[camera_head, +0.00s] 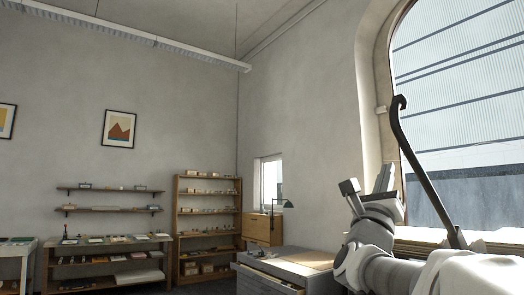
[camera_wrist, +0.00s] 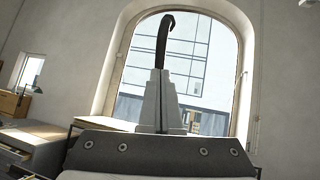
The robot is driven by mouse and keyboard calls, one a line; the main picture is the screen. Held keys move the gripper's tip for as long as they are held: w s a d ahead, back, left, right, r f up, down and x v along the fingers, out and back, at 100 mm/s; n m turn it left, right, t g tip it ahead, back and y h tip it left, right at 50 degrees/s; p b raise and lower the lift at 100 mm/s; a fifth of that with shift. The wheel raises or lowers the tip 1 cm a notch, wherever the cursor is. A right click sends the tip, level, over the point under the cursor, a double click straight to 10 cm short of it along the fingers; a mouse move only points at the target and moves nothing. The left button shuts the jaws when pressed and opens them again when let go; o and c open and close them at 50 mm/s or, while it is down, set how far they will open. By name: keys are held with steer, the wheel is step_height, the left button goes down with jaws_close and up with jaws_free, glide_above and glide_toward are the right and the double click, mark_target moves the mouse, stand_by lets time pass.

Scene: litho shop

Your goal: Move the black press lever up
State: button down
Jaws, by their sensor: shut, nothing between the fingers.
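The black press lever (camera_head: 421,172) is a long curved bar with a hooked upper end. In the head view it stands tilted, its top leaning left in front of the arched window and its foot at lower right. My gripper (camera_head: 385,170) is to the left of the lever there, fingers pointing up. In the wrist view my gripper (camera_wrist: 160,73) is shut and empty, and the lever (camera_wrist: 164,38) rises beyond the fingertips. The fingers hide its lower part. I cannot tell whether they touch it.
The arched window (camera_head: 460,90) is behind the lever. A grey drawer cabinet (camera_head: 275,272) stands left of my arm. A wooden shelf unit (camera_head: 207,225) and a display table (camera_head: 105,243) are along the back wall. The air above my gripper looks clear.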

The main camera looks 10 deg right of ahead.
mark_target(397, 133)
steer(key=p+x, duration=0.6)
steer(key=x, duration=0.7)
steer(key=shift+w+d, duration=0.1)
steer(key=shift+d, duration=0.15)
steer(key=shift+r, duration=0.15)
